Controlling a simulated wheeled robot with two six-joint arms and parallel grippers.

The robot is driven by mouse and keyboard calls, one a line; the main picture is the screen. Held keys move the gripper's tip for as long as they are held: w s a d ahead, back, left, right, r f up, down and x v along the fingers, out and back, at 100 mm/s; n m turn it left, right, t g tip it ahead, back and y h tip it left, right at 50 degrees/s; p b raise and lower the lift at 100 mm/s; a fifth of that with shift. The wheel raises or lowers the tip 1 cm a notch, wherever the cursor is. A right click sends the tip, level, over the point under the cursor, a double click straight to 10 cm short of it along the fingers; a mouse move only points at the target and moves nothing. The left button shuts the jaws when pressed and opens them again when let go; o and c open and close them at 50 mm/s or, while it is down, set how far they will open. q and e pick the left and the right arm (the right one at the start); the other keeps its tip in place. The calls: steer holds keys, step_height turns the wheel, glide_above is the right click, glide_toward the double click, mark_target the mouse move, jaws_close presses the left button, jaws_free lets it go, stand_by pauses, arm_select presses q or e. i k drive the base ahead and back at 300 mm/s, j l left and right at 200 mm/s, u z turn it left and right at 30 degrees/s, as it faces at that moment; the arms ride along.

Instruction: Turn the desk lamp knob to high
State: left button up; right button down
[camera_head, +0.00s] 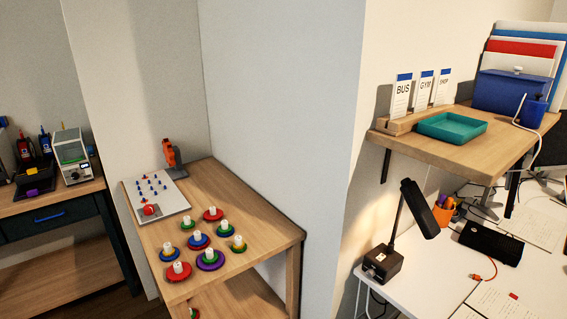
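The desk lamp (419,208) stands on the white desk at the lower right. Its black head is tilted on a thin arm above a dark box-shaped base (383,262). A small light spot with some red shows on the base's top, where the knob appears to be; it is too small to read its setting. Neither of my grippers is in view.
A wall shelf (470,150) with a teal tray (452,126) juts out above the desk (432,277). An orange pen cup (443,213) and a black box (491,240) sit right of the lamp. A wooden table (272,220) with colored discs stands left, past a wall corner.

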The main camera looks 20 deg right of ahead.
mark_target(370, 273)
steer(key=z, duration=1.45)
